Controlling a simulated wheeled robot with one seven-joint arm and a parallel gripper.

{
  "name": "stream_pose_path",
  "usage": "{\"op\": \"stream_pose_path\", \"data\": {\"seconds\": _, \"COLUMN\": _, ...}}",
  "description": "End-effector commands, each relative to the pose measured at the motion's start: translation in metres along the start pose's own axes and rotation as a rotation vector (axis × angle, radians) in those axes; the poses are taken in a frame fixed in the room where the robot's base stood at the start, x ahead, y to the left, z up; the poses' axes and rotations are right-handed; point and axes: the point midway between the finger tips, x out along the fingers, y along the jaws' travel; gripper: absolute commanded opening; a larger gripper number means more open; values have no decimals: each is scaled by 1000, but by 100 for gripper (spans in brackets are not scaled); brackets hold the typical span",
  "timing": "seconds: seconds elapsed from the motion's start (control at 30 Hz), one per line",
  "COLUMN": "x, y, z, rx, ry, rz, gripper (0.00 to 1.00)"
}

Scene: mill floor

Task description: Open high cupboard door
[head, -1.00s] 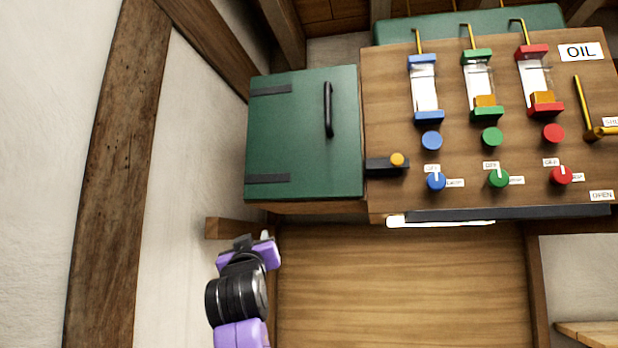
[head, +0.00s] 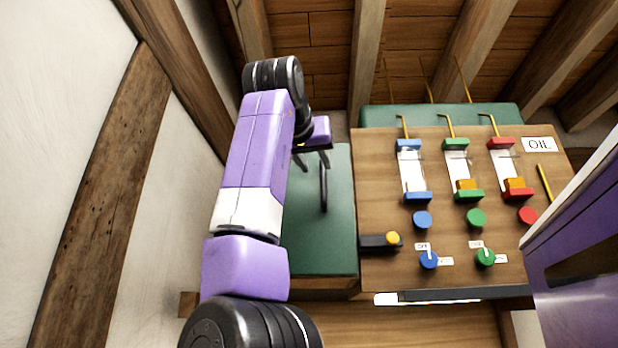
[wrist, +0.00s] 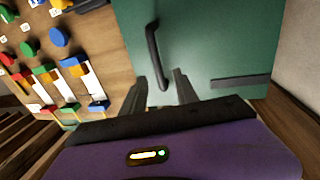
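The green cupboard door (head: 335,235) is closed, left of the wooden oil panel. Its black upright bar handle (head: 323,190) is near the door's right edge. My gripper (head: 312,161) is in front of the door at the handle's upper part, and my arm hides much of the door's left side. In the wrist view, the door (wrist: 225,45) appears upside down. The two dark fingers of my gripper (wrist: 160,85) stand apart, with one end of the handle (wrist: 154,50) showing between them. I cannot tell whether they touch it.
A timber post (head: 95,220) and white wall are on the left. Ceiling beams (head: 465,60) run above.

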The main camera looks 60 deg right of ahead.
Motion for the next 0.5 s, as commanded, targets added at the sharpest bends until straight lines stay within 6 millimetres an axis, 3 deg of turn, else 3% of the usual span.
{"op": "stream_pose_path", "data": {"seconds": 0.17, "x": 9, "y": 6, "z": -3, "rx": 2, "ry": -13, "rz": 8, "gripper": 36}}
{"op": "stream_pose_path", "data": {"seconds": 0.5, "x": 59, "y": 5, "z": -3, "rx": 1, "ry": -11, "rz": 6, "gripper": 36}}
